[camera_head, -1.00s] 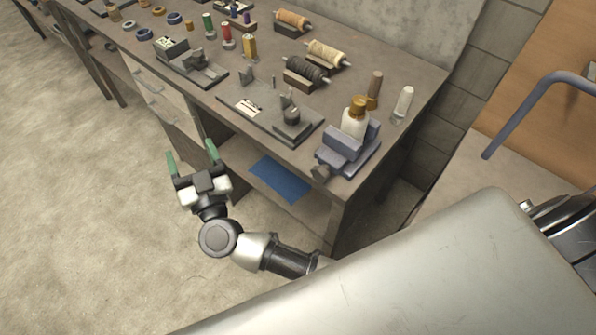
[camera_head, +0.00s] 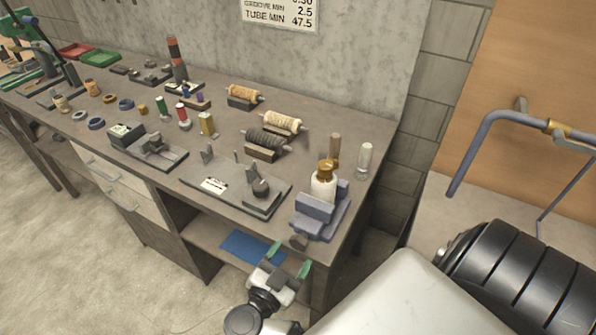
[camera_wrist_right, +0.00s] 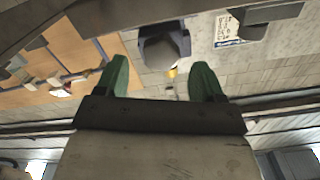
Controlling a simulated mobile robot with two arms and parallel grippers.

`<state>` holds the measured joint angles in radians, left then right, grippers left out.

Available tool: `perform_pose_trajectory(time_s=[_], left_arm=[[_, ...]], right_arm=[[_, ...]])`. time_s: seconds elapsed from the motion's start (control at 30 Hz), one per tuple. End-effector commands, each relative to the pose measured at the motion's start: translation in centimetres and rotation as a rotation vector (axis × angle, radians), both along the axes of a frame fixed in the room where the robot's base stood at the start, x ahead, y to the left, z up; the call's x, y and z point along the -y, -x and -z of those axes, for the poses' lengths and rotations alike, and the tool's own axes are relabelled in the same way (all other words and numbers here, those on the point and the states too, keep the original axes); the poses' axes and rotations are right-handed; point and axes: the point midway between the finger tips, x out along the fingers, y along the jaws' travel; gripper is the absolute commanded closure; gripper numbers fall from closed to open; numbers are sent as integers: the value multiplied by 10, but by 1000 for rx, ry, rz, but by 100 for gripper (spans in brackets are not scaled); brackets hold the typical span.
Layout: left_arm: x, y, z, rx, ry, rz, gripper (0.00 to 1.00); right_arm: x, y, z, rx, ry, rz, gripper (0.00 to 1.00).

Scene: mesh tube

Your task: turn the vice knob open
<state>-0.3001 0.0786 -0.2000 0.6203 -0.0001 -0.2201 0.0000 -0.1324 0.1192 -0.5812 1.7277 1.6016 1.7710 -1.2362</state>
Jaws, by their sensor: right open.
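The blue-grey vice (camera_head: 318,221) stands at the bench's near right corner, with a white bottle with a gold cap (camera_head: 324,185) between its jaws. Its dark knob (camera_head: 298,241) sticks out from the front of the vice at the bench edge. My right gripper (camera_head: 290,258), with green fingertips, is open and empty just below and in front of the knob. In the right wrist view the knob (camera_wrist_right: 172,46) shows ahead, between the lines of the open fingers (camera_wrist_right: 162,78), apart from them. My left gripper is not in view.
A blue sheet (camera_head: 252,248) lies on the lower shelf. Open floor lies in front.

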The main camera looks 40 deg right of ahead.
Motion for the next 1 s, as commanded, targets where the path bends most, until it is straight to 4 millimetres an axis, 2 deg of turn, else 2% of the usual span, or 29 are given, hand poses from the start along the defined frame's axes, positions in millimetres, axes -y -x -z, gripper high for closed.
perform_pose_trajectory(time_s=[0.1, 0.3, 0.67, 0.9, 1.0], left_arm=[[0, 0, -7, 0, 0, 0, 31], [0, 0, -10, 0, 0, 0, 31], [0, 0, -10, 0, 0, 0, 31], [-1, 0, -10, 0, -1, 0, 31], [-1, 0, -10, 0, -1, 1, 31]], right_arm=[[20, -9, -3, 3, 4, -1, 31], [39, -17, -1, 0, 1, -3, 31], [42, -18, 0, 1, -1, -2, 33], [42, -18, 0, 1, -1, -2, 70], [42, -18, 0, 1, -1, -2, 81]])
